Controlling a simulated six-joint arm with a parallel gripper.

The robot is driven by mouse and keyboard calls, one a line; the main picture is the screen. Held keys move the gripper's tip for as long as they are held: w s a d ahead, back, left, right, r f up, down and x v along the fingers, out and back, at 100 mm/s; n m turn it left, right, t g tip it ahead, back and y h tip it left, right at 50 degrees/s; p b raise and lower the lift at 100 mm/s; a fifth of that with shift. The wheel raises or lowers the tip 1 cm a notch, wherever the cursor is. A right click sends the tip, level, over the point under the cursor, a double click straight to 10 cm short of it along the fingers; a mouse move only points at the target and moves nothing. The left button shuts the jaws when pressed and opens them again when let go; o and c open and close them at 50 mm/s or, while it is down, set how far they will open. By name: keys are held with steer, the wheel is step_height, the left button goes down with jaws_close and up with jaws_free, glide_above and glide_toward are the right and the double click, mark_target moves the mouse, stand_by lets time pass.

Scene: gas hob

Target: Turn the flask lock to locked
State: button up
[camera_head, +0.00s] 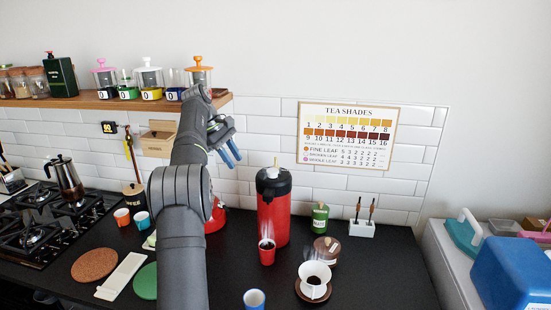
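The red flask (273,212) stands upright on the dark counter, right of my arm. It has a black top (273,181) with a small pale knob-like piece sticking up from it (275,162). I cannot tell the lock's setting at this size. My gripper (230,157) is raised left of the flask top, in front of the tiled wall, apart from the flask. Its blue fingers show a gap between them, and nothing is seen held there.
A white dripper (314,275), a green bottle (320,218) and a brush holder (362,228) are to the right. A shelf (85,101) with jars runs behind my arm.

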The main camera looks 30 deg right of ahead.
steer(key=s+d+r+m+t+y, duration=0.2)
steer(key=s+d+r+m+t, duration=0.2)
steer(key=d+r+m, duration=0.4)
steer(key=m+t, duration=0.3)
glide_toward(276, 158)
steer(key=x, duration=0.9)
steer(key=shift+s+f, duration=0.1)
steer(key=shift+f, duration=0.1)
jaws_close()
